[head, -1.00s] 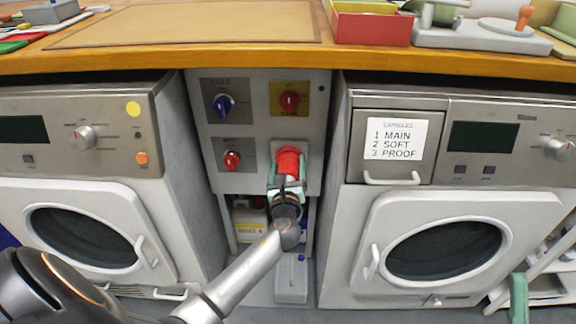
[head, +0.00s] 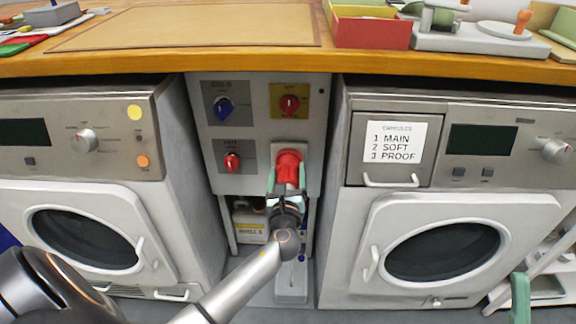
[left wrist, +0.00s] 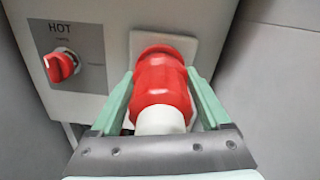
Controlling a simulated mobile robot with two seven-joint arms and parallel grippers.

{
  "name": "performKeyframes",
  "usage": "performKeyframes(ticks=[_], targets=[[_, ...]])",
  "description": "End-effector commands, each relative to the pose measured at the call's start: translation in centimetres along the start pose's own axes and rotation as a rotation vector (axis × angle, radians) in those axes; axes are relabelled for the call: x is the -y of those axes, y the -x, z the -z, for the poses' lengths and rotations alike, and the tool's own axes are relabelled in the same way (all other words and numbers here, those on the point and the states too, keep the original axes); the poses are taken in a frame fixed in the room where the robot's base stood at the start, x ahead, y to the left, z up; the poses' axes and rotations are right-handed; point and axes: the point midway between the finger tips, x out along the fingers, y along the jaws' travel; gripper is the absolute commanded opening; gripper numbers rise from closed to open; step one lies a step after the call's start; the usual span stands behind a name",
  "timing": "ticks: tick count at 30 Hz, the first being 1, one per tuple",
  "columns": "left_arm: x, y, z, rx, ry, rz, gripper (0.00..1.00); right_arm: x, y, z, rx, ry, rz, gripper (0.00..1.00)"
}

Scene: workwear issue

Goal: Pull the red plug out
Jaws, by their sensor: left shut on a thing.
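The red plug (head: 288,178) has a ribbed red body with a white rear end, best seen in the left wrist view (left wrist: 160,90). It lines up with a red socket (left wrist: 160,53) on a pale plate on the grey panel. I see no clear gap between plug and socket. My left gripper (head: 287,190) is shut on the plug, with one green finger on each side of it in the left wrist view (left wrist: 162,100). A green piece at the lower right edge (head: 519,298) looks like a finger of my right gripper; its jaws cannot be made out.
The panel also carries a blue knob (head: 222,105) and two red knobs, (head: 289,104) and (head: 232,162). White washers stand left (head: 95,235) and right (head: 440,240) of it. The wooden counter edge (head: 200,62) runs above. A canister (head: 249,225) sits below the panel.

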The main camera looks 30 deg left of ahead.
Motion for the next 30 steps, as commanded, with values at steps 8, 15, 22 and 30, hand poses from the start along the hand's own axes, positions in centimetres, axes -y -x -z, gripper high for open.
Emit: performKeyframes(ticks=[8,15,22,30], targets=[[0.0,2.4,0.1,-0.005,0.000,0.001,0.00,-0.5,-0.6,0.7,-0.007,-0.005,-0.006,0.93],[0.0,2.4,0.1,-0.005,0.000,0.001,0.84,-0.5,-0.5,0.7,-0.007,-0.004,-0.005,0.93],[0.0,2.3,0.1,-0.003,0.000,0.000,0.98,-0.4,-0.5,0.7,-0.007,-0.003,-0.002,0.93],[0.0,3.2,0.0,-0.005,-0.001,0.001,0.98,-0.5,-0.8,0.9,-0.008,-0.003,0.000,0.93]])
